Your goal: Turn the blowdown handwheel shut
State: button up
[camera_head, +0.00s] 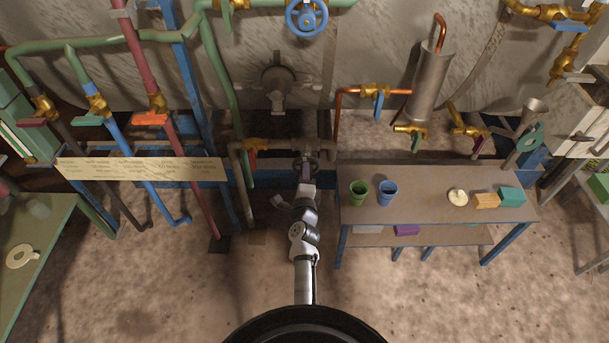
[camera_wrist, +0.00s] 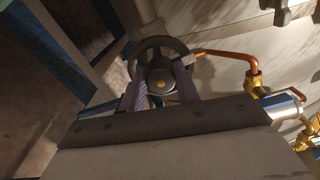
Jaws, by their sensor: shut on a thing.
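The dark blowdown handwheel (camera_head: 305,161) sits low on the wall pipework, just left of the grey bench. In the wrist view the handwheel (camera_wrist: 157,42) shows its round rim and a hub with a brass-coloured centre. My gripper (camera_head: 306,175) reaches it from the front; in the wrist view its two purple fingers (camera_wrist: 160,83) stand on either side of the hub, shut on the wheel. The exact contact of the fingertips is partly hidden. I cannot tell the wheel's turn position.
The bench (camera_head: 430,211) stands close on the right, with a green cup (camera_head: 358,192) and blue cup (camera_head: 388,192) near its left end. A red-handled valve (camera_head: 251,158) and upright pipes are close on the left. A blue handwheel (camera_head: 306,17) is high above. The floor in front is mostly clear.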

jog(key=shift+w+r+m, duration=0.1)
jog(key=shift+r+m, duration=0.1)
jog(key=shift+m, duration=0.7)
jog(key=o, duration=1)
jog(key=shift+f, duration=0.1)
jog(key=shift+c, duration=0.2)
jog(key=shift+s+f, duration=0.1)
jog(key=shift+s, duration=0.1)
